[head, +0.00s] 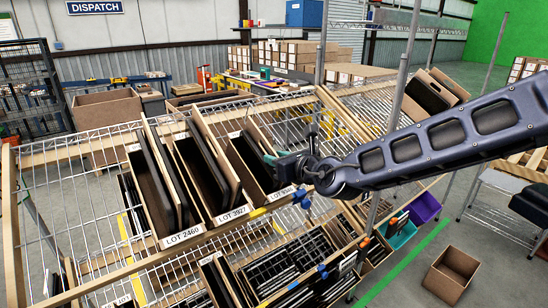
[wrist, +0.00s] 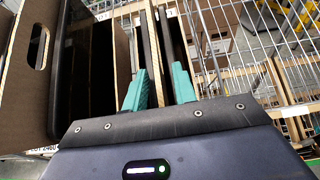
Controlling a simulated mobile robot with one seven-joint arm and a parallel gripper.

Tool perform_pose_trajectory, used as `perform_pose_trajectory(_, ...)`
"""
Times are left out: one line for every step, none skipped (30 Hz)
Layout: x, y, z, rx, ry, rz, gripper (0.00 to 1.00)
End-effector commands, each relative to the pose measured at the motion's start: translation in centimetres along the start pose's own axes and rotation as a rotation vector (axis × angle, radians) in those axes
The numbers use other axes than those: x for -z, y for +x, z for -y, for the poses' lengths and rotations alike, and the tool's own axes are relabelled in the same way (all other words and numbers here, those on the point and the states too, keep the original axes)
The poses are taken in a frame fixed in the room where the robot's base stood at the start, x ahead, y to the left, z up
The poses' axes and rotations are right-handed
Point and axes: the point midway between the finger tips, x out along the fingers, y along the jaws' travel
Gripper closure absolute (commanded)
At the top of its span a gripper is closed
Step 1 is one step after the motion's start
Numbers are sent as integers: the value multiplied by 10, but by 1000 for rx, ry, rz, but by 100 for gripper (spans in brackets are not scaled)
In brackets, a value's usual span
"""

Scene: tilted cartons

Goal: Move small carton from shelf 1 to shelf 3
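Three tall narrow tan cartons with dark flat items stand on the upper tilted wire shelf (head: 75,190) in the head view: LOT 2460 (head: 182,236), LOT 3927 (head: 232,215) and a third carton (head: 281,194) with a partly hidden LOT label. I cannot tell which is the small carton or how the shelves are numbered. My gripper (head: 268,158) is at the third carton. In the wrist view, its teal fingers (wrist: 159,82) are apart, with thin tan carton walls (wrist: 158,98) between them. Contact with the walls is unclear.
More cartons (head: 268,277) with dark items fill the lower shelf. A purple bin (head: 425,208) and teal bin (head: 403,235) sit at its right. An empty carton (head: 453,274) is on the floor. Metal posts (head: 404,70) stand near my arm. The upper shelf's left end is bare.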

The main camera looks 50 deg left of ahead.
Motion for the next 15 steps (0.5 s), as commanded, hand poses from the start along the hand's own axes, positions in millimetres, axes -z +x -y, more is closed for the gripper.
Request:
perform_pose_trajectory(0, 1, 0, 0, 1, 0, 73)
perform_pose_trajectory(0, 2, 0, 0, 1, 0, 73)
perform_pose_trajectory(0, 2, 0, 0, 1, 0, 73)
perform_pose_trajectory(0, 2, 0, 0, 0, 0, 73)
perform_pose_trajectory(0, 2, 0, 0, 0, 0, 73)
perform_pose_trajectory(0, 2, 0, 0, 0, 0, 73)
perform_pose_trajectory(0, 2, 0, 0, 0, 0, 73)
perform_pose_trajectory(0, 2, 0, 0, 0, 0, 73)
perform_pose_trajectory(0, 2, 0, 0, 0, 0, 73)
perform_pose_trajectory(0, 2, 0, 0, 0, 0, 75)
perform_pose_trajectory(0, 2, 0, 0, 0, 0, 78)
perform_pose_trajectory(0, 2, 0, 0, 0, 0, 82)
perform_pose_trajectory(0, 2, 0, 0, 0, 0, 84)
perform_pose_trajectory(0, 2, 0, 0, 0, 0, 87)
perform_pose_trajectory(0, 2, 0, 0, 0, 0, 91)
